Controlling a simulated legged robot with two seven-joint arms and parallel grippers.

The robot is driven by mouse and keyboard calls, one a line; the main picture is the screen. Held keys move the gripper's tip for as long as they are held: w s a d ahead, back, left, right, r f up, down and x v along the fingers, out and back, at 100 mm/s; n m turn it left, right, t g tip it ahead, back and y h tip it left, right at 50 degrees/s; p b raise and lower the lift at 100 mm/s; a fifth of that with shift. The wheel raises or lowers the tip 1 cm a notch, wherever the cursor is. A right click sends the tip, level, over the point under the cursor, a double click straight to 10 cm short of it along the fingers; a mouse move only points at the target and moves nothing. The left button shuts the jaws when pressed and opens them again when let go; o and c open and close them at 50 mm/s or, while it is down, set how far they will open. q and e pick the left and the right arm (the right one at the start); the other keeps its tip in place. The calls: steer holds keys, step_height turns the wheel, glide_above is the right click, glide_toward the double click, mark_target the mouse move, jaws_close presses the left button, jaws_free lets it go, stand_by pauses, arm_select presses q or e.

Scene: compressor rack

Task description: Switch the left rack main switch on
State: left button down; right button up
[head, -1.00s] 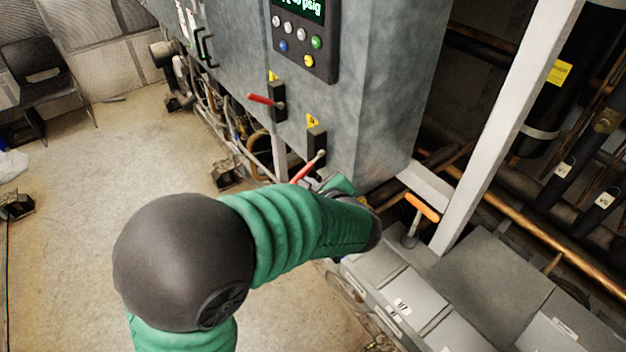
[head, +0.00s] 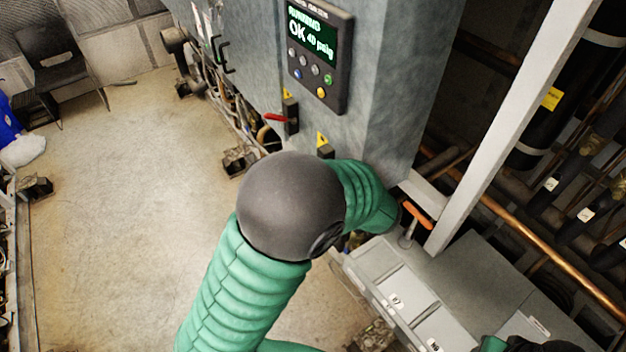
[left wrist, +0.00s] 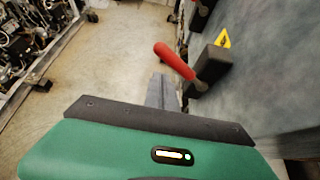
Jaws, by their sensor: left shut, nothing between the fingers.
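Two lever switches sit on the grey cabinet's lower front. One has a red handle (head: 276,118) pointing left from a black box (head: 291,115). The other black box (head: 325,151) is lower right; my arm hides its handle in the head view. In the left wrist view a red handle (left wrist: 174,60) slants up and left from its black box (left wrist: 211,70), beside a yellow warning label. My left gripper (left wrist: 162,90) is shut and empty, just below and left of this handle, apparently not touching it. The head view hides this gripper behind my green arm.
A control panel (head: 318,52) above the switches reads OK 40 psig. A T-handle tool with an orange grip (head: 417,214) stands by the white post (head: 505,135). Grey boxes (head: 395,290) lie at lower right. The floor (head: 130,180) at left is open.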

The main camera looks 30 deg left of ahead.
arm_select(q)
steer(key=shift+w+d+r+p, duration=0.1)
steer(key=shift+w+r+p, duration=0.15)
steer(key=shift+r, duration=0.15)
steer(key=shift+w+d+r+p, duration=0.1)
steer(key=shift+r+p, duration=0.15)
steer(key=shift+r, duration=0.15)
